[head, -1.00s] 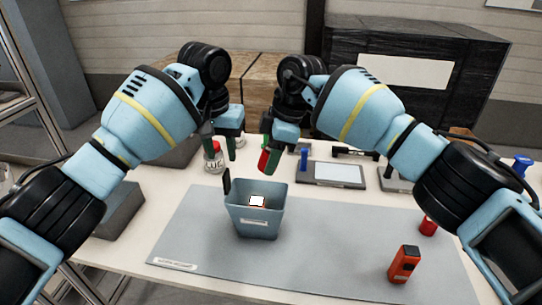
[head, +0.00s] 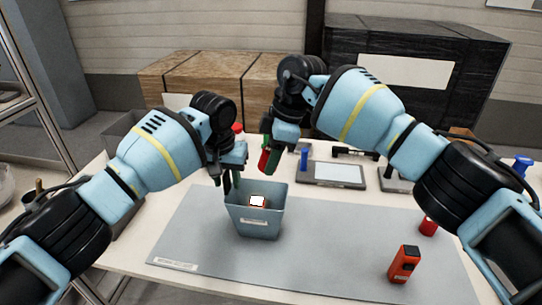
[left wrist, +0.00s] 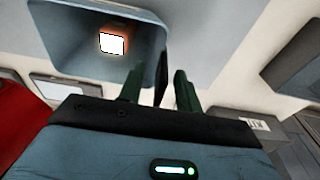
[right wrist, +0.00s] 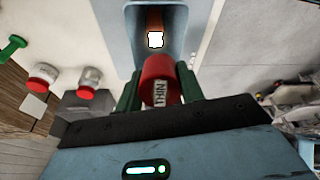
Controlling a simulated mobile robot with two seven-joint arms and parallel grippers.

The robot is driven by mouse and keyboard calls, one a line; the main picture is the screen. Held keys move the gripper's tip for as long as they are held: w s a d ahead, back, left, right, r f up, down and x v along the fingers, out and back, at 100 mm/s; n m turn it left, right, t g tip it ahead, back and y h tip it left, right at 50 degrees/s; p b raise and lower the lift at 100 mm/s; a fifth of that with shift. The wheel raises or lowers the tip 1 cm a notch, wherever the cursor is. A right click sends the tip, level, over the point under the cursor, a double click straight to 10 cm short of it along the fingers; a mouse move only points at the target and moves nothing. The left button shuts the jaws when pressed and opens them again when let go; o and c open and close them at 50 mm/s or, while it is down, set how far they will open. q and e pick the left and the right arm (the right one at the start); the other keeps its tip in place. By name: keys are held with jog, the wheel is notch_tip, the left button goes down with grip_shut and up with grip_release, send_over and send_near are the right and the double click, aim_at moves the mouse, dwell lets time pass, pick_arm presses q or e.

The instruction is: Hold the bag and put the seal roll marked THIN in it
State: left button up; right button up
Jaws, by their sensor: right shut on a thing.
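The bag is a grey-blue open-topped bin (head: 257,224) standing on the grey mat, with a black upright tab at its left rim; the tab shows in the left wrist view (left wrist: 160,76). My left gripper (head: 232,180) is at that rim, its fingers apart on either side of the tab, with gaps showing in the left wrist view (left wrist: 158,92). My right gripper (head: 269,160) is shut on a red seal roll (right wrist: 157,80), whose white label reads THIN. It holds the roll above and behind the bin, outside its opening.
An orange thing with a white face (head: 257,201) is inside the bin. An orange-red device (head: 404,264) and a red roll (head: 428,226) are at the right of the mat (head: 330,250). A tray-like grey device (head: 338,173) lies behind. The mat's front middle is clear.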

pick_arm(q)
jog(key=shift+w+f, duration=0.1)
jog(key=shift+f, duration=1.15)
grip_shut()
